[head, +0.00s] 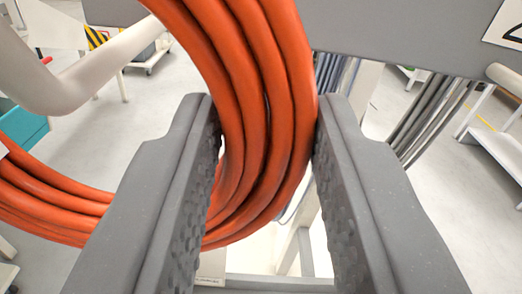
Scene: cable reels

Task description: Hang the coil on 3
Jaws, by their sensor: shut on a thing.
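My gripper (268,135) is shut on the thick orange coil (262,90), with a jaw on each side of its several strands. The coil curves up out of the top of the view and round to the left edge, so only part of it shows. A white bent hook (75,88) shows at the upper left, within the coil's opening as seen from here. I cannot tell whether the hook passes through the coil. A grey rail (410,35) crosses the top behind the coil. A white plate (507,25) on it bears a cut-off black mark; no 3 is readable.
Grey cables (432,110) hang at the right, near another white peg end (505,77). A white cart (495,150) stands on the right and a teal bin (22,130) on the left. Pale floor lies open between them.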

